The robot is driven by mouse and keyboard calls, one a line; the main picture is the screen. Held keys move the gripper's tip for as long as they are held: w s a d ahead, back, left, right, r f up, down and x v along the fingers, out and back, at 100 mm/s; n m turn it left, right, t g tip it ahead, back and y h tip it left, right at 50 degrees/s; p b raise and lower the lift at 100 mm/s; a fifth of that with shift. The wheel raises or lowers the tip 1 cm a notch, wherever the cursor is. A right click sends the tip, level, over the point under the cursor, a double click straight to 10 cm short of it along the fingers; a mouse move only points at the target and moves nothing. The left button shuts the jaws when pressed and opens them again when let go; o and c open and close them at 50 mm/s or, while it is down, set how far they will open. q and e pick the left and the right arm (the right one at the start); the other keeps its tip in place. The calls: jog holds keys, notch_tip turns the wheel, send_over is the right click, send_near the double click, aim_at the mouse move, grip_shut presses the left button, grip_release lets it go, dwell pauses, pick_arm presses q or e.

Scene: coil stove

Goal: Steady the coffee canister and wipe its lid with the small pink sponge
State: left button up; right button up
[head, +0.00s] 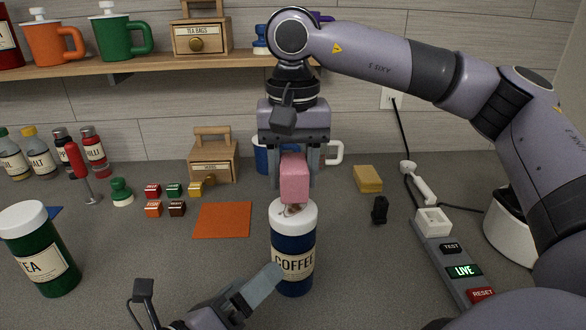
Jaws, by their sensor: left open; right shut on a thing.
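The coffee canister (290,248) is dark blue with a cream COFFEE label and stands upright on the counter. Its white lid (306,219) carries a brownish smudge (293,210). My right gripper (293,184) points down from above, shut on the small pink sponge (294,176). The sponge is over the back part of the lid; I cannot tell whether it touches. My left gripper (258,292) is open at the lower edge, with a grey finger close to the canister's left side. Its other finger is not clearly visible, and contact is unclear.
A green tea canister (42,260) stands at the left. An orange mat (222,219) and several small cubes (174,190) lie left of the coffee canister. A yellow sponge (368,179), a small black object (380,210) and a power strip (455,262) are to the right.

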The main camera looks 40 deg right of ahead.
aim_at(289, 273)
pick_arm(q)
jog(key=f+m, duration=0.1)
jog(key=m, duration=0.1)
jog(key=m+g+y, duration=0.1)
jog(key=m, duration=0.1)
jog(key=d+f+m, duration=0.1)
jog(key=m, duration=0.2)
jog(key=shift+f+y, duration=0.3)
jog(key=m, duration=0.1)
jog(key=f+m, duration=0.1)
jog(key=m, duration=0.1)
jog(key=shift+w+a+f+g+y, duration=0.1)
jog(key=shift+w+f+g+y, duration=0.2)
jog(key=shift+g+y, duration=0.1)
jog(key=shift+x, duration=4.85)
jog(key=c, duration=0.9)
